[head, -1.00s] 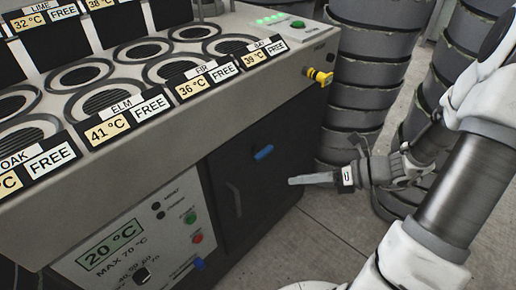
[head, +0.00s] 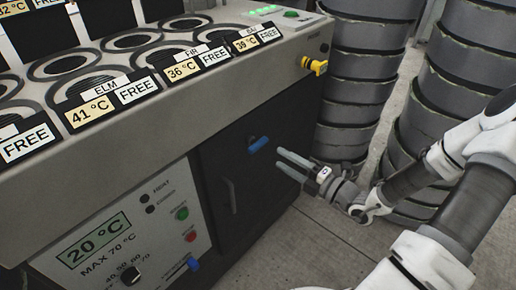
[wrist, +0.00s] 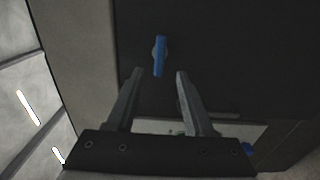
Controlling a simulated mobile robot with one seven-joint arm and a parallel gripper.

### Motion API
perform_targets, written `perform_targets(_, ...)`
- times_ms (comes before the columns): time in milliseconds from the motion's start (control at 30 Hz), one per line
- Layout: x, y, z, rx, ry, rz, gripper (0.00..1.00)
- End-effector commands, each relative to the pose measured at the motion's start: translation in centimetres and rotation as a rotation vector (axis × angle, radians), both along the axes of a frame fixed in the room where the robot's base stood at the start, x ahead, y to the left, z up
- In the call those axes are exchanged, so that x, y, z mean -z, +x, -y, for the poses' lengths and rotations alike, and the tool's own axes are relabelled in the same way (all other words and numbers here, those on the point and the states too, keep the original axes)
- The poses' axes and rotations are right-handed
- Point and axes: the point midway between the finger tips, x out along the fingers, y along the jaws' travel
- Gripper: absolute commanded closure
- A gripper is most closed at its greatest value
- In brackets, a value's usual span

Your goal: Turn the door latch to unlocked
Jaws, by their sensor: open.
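The door latch (head: 258,145) is a small blue handle near the top right of the dark cabinet door (head: 237,178). In the wrist view the blue latch (wrist: 160,56) lies just beyond my fingertips, between their lines. My gripper (head: 279,162) is just right of and below the latch, its two fingers pointing left towards the door. The wrist view shows my gripper (wrist: 157,72) open, with nothing between the fingers. I cannot tell from these views whether the fingertips touch the door.
A grey door handle (head: 231,196) is left of the latch. A control panel (head: 130,235) with buttons and another blue lever (head: 193,264) is further left. A yellow valve (head: 314,65) sticks out above right. Stacked grey round moulds (head: 360,85) stand behind my arm.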

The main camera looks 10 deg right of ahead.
Motion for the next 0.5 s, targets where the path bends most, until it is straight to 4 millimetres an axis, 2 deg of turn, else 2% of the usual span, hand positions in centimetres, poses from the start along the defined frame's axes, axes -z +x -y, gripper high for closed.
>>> perform_targets(300, 0.3, 5.4, -4.0, -0.004, -0.002, 0.001, 0.47)
perform_targets(500, 0.2, 7.4, -5.4, -0.003, -0.003, 0.001, 0.47)
